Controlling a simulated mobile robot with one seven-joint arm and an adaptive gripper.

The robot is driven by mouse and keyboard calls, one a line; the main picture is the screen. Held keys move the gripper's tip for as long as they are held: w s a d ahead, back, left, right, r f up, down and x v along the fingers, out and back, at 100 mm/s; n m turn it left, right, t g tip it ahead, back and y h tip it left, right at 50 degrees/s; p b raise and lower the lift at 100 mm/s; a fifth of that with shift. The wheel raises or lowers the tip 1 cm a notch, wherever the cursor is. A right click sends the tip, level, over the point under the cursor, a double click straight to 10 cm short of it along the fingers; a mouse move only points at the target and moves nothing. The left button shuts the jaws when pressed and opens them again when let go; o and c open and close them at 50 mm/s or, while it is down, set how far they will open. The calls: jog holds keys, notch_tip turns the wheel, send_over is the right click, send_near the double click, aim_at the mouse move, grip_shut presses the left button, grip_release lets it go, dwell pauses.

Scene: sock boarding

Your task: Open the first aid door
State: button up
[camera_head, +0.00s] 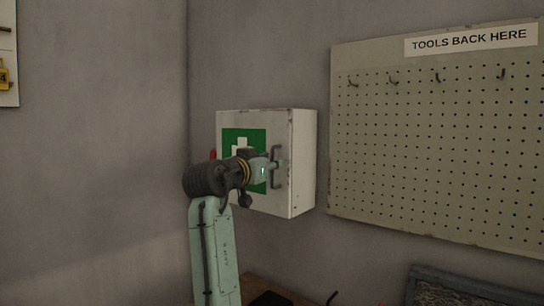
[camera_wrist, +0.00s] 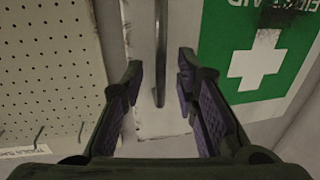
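The white first aid cabinet (camera_head: 297,165) hangs on the wall by the corner, its door (camera_head: 240,120) appearing shut. The door carries a green panel with a white cross, which shows upside down in the wrist view (camera_wrist: 248,66). A grey bar handle (camera_head: 276,168) stands upright near the door's right edge. My gripper (camera_head: 268,169) is in front of the door at the handle. In the wrist view my gripper (camera_wrist: 160,66) is open, and the handle (camera_wrist: 161,50) appears in the gap between its fingers, touching neither visibly. My arm hides part of the panel.
A pegboard (camera_head: 430,150) with several hooks and a "TOOLS BACK HERE" label is on the wall right of the cabinet. A red object (camera_head: 212,154) shows at the cabinet's left side. A bench edge (camera_head: 275,288) lies below. The wall between cabinet and pegboard is a narrow strip.

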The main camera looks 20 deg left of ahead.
jog(key=shift+w+d, duration=0.1)
jog(key=shift+w, duration=0.55)
jog(key=shift+c, duration=0.6)
grip_shut()
